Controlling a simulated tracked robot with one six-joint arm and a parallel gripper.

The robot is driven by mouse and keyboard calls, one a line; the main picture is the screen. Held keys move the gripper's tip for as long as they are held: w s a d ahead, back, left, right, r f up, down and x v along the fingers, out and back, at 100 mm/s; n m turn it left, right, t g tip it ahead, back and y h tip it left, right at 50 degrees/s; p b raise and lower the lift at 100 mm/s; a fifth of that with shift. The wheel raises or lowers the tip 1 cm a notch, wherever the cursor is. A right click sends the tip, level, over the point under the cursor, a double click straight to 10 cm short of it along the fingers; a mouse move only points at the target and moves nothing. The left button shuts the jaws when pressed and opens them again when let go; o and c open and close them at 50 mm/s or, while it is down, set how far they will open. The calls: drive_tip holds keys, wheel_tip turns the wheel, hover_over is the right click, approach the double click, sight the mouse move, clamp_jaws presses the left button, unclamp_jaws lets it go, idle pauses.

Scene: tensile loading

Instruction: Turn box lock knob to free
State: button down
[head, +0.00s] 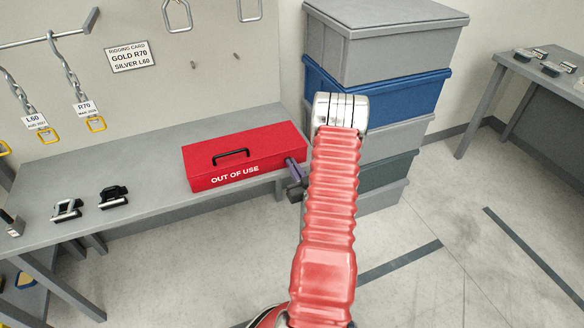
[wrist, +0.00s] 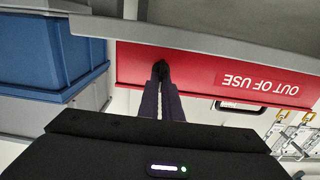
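The red box (head: 240,152) marked "OUT OF USE" lies on the grey bench, its lid down and a black handle on it. It also shows upside down in the wrist view (wrist: 190,68). A small dark piece (wrist: 160,69), which looks like the lock knob, sits at the box's end between or just beyond the purple fingertips. My gripper (wrist: 160,84) points at that end, its two fingers close together. In the head view my gripper (head: 295,176) is at the box's right end, partly hidden by my red arm. I cannot tell whether the fingers grip the knob.
Stacked grey and blue bins (head: 385,90) stand right behind my arm. Two small clamp-like fixtures (head: 113,196) lie on the bench (head: 150,160) left of the box. Tagged chains (head: 72,75) hang at the left. Another table (head: 530,70) is at the far right; the floor between is clear.

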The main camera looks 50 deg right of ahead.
drive_tip(key=shift+a, duration=0.1)
drive_tip(key=shift+a, duration=0.1)
idle(0.4)
drive_tip(key=shift+m, duration=0.4)
drive_tip(key=shift+s+d+f+m, duration=0.1)
drive_tip(key=shift+d+f+m, duration=0.1)
drive_tip(key=shift+m, duration=2.65)
drive_tip(key=shift+s+d+f+m, duration=0.1)
drive_tip(key=shift+d+f+m, duration=0.1)
drive_tip(key=shift+m, duration=2.6)
drive_tip(key=shift+d+f+m, duration=0.1)
drive_tip(key=shift+f+m, duration=0.1)
drive_tip(key=shift+m, duration=2.65)
